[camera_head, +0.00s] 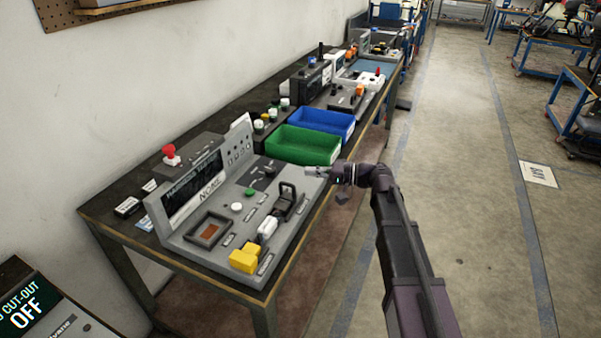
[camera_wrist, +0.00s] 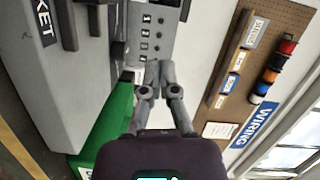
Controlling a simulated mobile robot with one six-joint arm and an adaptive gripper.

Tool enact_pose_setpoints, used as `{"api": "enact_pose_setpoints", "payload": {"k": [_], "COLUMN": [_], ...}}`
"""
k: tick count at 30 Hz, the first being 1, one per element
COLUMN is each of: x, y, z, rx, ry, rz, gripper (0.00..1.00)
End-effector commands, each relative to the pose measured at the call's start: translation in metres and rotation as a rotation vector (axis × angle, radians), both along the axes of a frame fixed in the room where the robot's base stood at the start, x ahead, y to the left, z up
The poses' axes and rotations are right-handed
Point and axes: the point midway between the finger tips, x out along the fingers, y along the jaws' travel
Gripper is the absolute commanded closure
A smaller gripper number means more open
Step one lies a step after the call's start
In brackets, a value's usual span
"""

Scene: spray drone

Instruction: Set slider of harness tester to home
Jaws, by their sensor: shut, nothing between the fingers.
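The harness tester (camera_head: 222,225) is a grey sloped console at the near end of the bench, with a lit screen (camera_head: 193,187) at its back. Its deck carries a dark slotted panel (camera_head: 258,178), a black hinged latch (camera_head: 286,200), a white part (camera_head: 267,228) and a yellow block (camera_head: 243,260). I cannot tell for sure which part is the slider or where it stands. My gripper (camera_head: 308,171) is shut and empty, near the tester's right end beside the green bin. In the wrist view its fingertips (camera_wrist: 160,70) are together, with the tester's grey deck (camera_wrist: 75,90) to the left.
A green bin (camera_head: 297,154) and a blue bin (camera_head: 322,123) stand just beyond the tester. A red mushroom button (camera_head: 170,152) sits on a box behind it. Other devices line the bench farther back.

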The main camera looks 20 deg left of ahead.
Motion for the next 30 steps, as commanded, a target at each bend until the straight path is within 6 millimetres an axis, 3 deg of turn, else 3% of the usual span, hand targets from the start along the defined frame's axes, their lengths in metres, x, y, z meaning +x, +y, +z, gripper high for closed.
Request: {"api": "enact_pose_setpoints", "payload": {"k": [9,15,30], "x": [0.008,0.011,0.011], "y": [-0.048,-0.064,-0.069], "z": [0.003,0.003,0.003], "rx": [0.0,0.0,0.0], "ry": [0.0,0.0,0.0], "rz": [-0.002,-0.001,0.0], "gripper": [1.0,1.0,1.0]}}
